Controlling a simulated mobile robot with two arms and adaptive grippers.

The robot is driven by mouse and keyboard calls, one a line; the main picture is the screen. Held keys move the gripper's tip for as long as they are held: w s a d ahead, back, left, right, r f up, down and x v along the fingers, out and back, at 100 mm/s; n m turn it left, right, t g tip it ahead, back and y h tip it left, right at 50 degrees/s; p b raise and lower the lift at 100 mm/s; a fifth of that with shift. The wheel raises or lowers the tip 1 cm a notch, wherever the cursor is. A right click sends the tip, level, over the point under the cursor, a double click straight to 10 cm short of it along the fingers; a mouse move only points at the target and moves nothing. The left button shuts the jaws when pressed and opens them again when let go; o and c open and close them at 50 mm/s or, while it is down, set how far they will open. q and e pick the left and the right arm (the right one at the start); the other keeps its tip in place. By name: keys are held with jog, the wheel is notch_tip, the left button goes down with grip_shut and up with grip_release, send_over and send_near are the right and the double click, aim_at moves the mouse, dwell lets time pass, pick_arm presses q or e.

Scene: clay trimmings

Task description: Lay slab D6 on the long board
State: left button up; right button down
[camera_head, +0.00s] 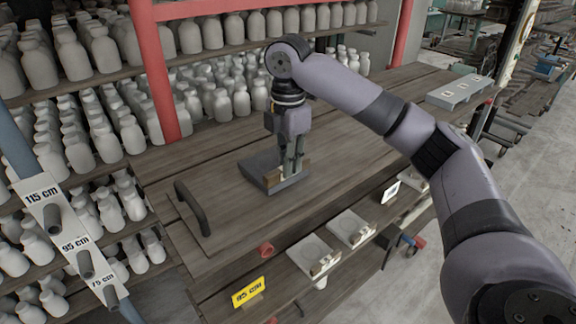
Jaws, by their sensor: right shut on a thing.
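My right gripper (290,171) points straight down and is shut on a grey slab (260,164) by its near right edge. The slab is roughly level over the brown wooden long board (330,150). I cannot tell whether its underside touches the wood. The board has a black handle (192,208) at its near left end, left of the slab. The gripper and wrist hide part of the slab's right side. My left gripper is out of view.
A grey block with several labels (460,92) lies at the far right end. Shelves of grey bottles and a red post (153,70) stand behind. The wood right of the slab is bare.

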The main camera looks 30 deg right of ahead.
jog(key=shift+f, duration=0.7)
jog(key=c, duration=1.9)
grip_release()
jog(key=shift+c, duration=0.2)
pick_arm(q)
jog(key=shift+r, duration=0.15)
pick_arm(e)
jog(key=o, duration=0.4)
jog(key=shift+r, duration=0.5)
notch_tip(320, 180, up, 11)
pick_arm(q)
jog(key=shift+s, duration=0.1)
